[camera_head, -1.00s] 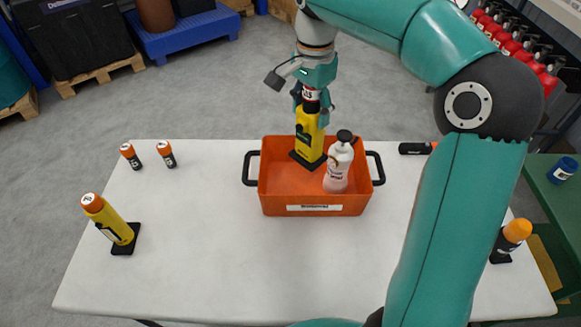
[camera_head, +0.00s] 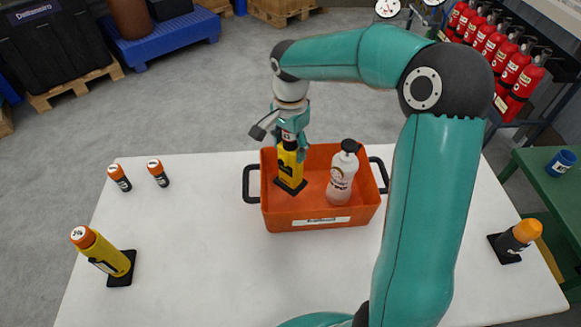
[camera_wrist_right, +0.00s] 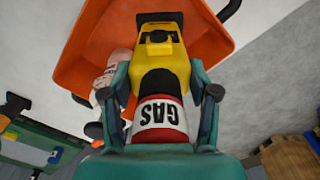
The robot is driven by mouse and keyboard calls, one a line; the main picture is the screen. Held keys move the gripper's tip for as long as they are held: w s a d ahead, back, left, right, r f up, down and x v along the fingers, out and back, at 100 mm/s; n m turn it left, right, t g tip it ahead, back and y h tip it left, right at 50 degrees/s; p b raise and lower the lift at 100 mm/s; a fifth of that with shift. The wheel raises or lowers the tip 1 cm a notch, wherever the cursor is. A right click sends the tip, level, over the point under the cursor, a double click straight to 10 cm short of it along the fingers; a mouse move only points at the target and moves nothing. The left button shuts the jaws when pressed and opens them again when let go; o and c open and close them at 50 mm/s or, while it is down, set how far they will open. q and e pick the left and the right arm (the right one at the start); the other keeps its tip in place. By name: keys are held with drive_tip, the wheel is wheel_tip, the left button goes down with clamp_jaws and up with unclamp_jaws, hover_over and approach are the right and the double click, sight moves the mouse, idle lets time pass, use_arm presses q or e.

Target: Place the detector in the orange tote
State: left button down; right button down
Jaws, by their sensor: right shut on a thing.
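The detector (camera_head: 289,172) is yellow with a black base and a red-and-white collar. It stands about upright inside the orange tote (camera_head: 280,222), left of a pale bottle; whether its base touches the tote floor is hard to tell. My right gripper (camera_head: 292,142) comes from above and is shut on the detector's top. The right wrist view shows the detector (camera_wrist_right: 160,50) between the two fingers, with "GAS" on its collar, and the tote (camera_wrist_right: 90,55) beyond. My left gripper is not in view.
The pale pump bottle (camera_head: 340,175) stands in the tote's right part. A yellow orange-capped device (camera_head: 103,255) and two small orange-capped cylinders (camera_head: 119,178) stand on the white table (camera_head: 200,270) at left. A black orange-topped device (camera_head: 515,242) stands at right.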

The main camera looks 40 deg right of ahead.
sight(291, 168)
drive_tip(key=shift+f, duration=3.85)
drive_tip(key=shift+c, duration=1.4)
unclamp_jaws()
drive_tip(key=shift+s, duration=0.1)
wheel_tip(291, 168, up, 12)
drive_tip(key=shift+r, duration=0.1)
